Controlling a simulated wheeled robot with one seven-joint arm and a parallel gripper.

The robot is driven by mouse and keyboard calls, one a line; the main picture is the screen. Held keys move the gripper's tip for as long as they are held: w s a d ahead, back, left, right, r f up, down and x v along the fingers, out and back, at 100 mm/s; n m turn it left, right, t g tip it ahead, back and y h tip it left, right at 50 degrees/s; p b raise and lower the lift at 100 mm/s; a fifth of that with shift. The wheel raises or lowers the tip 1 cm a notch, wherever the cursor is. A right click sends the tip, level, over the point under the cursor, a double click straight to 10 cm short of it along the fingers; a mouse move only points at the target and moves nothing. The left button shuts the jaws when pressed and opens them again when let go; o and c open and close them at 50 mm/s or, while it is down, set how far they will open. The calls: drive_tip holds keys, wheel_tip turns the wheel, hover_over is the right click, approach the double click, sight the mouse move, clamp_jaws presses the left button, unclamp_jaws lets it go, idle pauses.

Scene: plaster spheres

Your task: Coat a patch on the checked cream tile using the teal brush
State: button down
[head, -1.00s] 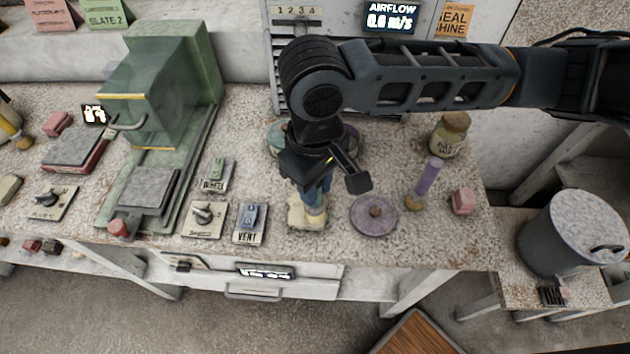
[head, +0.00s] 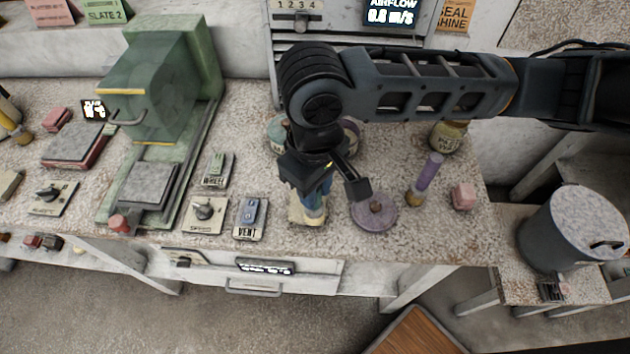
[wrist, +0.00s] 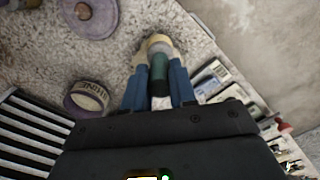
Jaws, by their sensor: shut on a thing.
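My gripper (head: 318,200) is over the front middle of the bench, its blue fingers shut on the teal brush, which points downward. In the wrist view the teal handle (wrist: 158,70) shows between the fingers, with a pale tan brush head (wrist: 157,43) beyond them. A small cream tile (head: 296,211) lies under the brush in the head view, partly hidden by brush and gripper. I cannot make out its checks or a coated patch. The brush head overlaps the tile in the picture; whether it touches is unclear.
The VENT switch (head: 251,217) is close on the left. Round pots stand behind my gripper.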

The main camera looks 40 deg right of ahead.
drive_tip(key=shift+s+a, duration=0.25)
drive_tip(key=shift+f, duration=0.1)
drive_tip(key=shift+w+d, duration=1.3)
drive_tip(key=shift+d, duration=0.05)
drive_tip(key=shift+s+a, duration=1.35)
drive_tip(key=shift+w+d, duration=0.1)
drive_tip(key=shift+w, duration=0.05)
drive_tip(key=shift+w+d, duration=1.2)
drive_tip(key=shift+d, duration=0.05)
